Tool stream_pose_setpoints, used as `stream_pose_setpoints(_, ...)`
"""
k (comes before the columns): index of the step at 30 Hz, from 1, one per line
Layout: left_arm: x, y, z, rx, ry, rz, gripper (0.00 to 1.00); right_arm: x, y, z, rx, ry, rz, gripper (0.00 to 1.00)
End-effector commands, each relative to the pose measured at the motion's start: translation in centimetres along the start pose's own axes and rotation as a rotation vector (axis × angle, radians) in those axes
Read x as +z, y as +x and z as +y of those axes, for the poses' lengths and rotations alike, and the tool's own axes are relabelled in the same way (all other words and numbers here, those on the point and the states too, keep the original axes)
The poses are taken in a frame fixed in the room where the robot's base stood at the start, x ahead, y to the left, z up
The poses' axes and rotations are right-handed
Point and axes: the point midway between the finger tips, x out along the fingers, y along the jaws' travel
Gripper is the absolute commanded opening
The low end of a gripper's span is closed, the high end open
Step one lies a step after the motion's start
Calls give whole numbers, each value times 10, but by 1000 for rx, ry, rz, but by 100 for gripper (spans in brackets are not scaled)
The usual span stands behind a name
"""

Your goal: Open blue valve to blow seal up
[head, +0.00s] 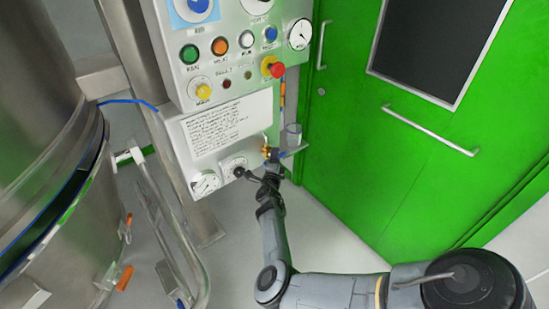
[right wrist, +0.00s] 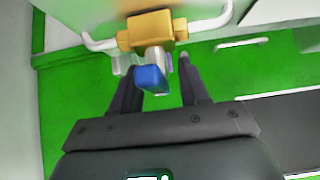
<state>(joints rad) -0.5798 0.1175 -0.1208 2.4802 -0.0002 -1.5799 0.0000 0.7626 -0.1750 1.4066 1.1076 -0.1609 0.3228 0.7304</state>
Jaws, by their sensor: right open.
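The blue valve has a brass body (right wrist: 151,30) and a blue handle (right wrist: 151,78) in the right wrist view. In the head view the brass valve (head: 267,151) sits at the lower right edge of the control panel. My right gripper (right wrist: 160,70) is open, with its two dark fingers on either side of the blue handle. I cannot tell whether a finger touches it. In the head view the right gripper (head: 270,172) is just below the valve and partly covers it. My left gripper is not in view.
A control panel (head: 226,125) with buttons, a red emergency knob (head: 277,70) and gauges (head: 206,183) is beside the valve. A clear cup-like part (head: 292,137) is right of it. A green door (head: 400,150) stands behind. A steel vessel (head: 60,200) stands left.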

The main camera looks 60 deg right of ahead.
Motion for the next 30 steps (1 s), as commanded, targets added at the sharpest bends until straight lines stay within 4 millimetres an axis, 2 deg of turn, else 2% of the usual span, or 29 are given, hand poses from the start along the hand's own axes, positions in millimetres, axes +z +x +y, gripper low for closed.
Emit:
stream_pose_setpoints(6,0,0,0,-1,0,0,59,0,0,0,0,0,0,43)
stream_pose_setpoints(15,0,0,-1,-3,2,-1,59,0,0,0,0,-1,0,0)
stream_pose_setpoints(23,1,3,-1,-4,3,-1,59,0,0,1,-11,-13,-1,0)
stream_pose_setpoints(30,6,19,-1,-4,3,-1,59,-1,0,5,-79,-83,-2,0)
